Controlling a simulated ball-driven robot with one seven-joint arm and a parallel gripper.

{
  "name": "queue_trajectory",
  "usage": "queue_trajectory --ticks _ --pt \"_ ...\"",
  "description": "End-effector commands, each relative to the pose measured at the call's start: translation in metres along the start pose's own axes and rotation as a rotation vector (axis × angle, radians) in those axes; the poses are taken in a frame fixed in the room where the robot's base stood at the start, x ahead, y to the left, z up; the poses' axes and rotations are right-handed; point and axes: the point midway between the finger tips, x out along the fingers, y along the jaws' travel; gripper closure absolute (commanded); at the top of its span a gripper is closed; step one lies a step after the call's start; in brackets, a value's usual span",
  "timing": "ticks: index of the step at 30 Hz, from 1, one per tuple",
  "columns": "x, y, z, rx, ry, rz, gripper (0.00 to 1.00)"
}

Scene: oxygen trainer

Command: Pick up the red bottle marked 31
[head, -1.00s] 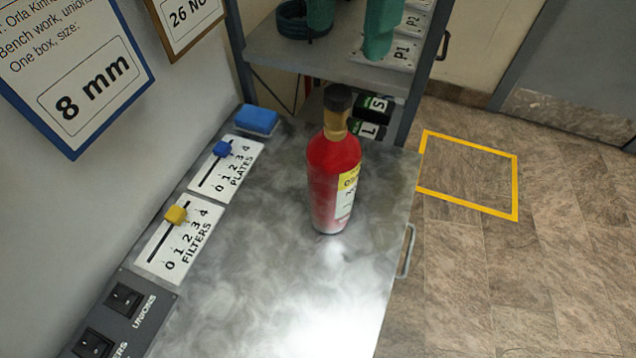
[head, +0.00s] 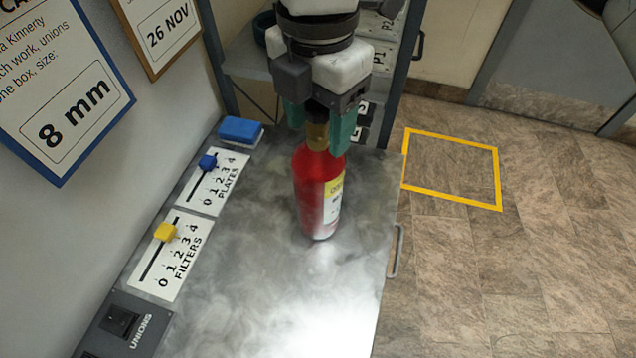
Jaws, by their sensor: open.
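A red bottle (head: 313,190) stands upright on the grey metal bench top (head: 245,270). It has a gold neck and a yellow and white label on its right side. The label's writing is too small and turned away to read, so I cannot confirm the number 31. My gripper (head: 322,138) points down over the bottle from above. Its two green fingers are apart, one on each side of the bottle's neck, and they hide the black cap. I cannot tell whether a finger touches the neck.
Slider panels marked PLATES (head: 207,183) and FILTERS (head: 172,255), a blue block (head: 240,131) and a UNIONS switch box (head: 125,325) line the bench's left side. A shelf rack (head: 395,75) stands behind. Floor with a yellow taped square (head: 498,180) lies clear at right.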

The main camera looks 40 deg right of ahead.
Motion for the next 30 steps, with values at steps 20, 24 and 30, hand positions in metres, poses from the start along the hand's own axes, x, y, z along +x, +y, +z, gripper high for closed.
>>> queue_trajectory --ticks 20,24,30 --pt "0.0053 0.0000 0.0001 0.001 0.000 0.000 0.74" --pt "0.0052 0.0000 0.0001 0.001 0.000 0.000 0.88" --pt "0.0051 0.0000 0.0001 0.001 0.000 0.000 1.00"
